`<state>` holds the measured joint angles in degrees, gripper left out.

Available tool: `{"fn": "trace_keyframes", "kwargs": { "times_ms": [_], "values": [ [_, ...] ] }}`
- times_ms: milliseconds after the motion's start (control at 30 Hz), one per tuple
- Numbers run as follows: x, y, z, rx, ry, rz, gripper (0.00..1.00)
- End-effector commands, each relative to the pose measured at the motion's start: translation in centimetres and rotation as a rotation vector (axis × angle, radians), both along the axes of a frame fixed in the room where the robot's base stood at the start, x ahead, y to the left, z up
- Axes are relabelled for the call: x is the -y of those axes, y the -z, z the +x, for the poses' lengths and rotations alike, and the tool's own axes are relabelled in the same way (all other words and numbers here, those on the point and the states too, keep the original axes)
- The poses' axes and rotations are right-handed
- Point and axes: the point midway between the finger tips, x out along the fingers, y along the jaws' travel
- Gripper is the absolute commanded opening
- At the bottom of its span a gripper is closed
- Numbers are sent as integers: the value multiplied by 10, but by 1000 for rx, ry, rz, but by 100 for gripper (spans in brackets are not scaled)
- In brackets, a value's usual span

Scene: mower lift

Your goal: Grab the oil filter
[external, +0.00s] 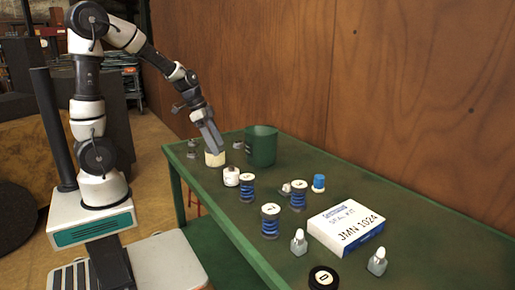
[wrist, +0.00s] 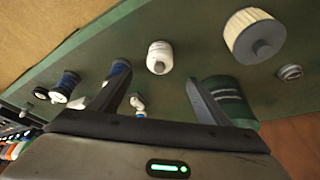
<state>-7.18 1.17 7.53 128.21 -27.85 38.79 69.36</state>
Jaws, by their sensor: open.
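Two things look like filters, and I cannot tell for certain which is the oil filter. One is a small white canister (external: 231,176), upright on the green table; the wrist view shows it (wrist: 159,56) just beyond the gap between my fingertips. The other is a wider cream pleated cylinder (external: 214,159) with a dark centre stub, at upper right in the wrist view (wrist: 255,36). My gripper (external: 214,150) points down above the table's far end, near the cream cylinder, which it partly hides in the external view. The wrist view shows its fingers (wrist: 157,78) spread, with nothing held.
A green cup (external: 261,147) stands close to my gripper. A wooden wall runs behind.

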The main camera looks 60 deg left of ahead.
Motion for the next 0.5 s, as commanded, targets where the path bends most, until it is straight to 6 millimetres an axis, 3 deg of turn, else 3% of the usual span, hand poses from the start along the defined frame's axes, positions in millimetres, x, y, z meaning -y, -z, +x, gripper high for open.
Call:
{"fn": "trace_keyframes", "kwargs": {
  "times_ms": [33, 300, 500],
  "values": [
    [3, 15, 2, -7, 1, -1, 71],
    [16, 67, 20, -6, 1, -1, 71],
    [20, 85, 28, -3, 1, 0, 71]
  ]
}}
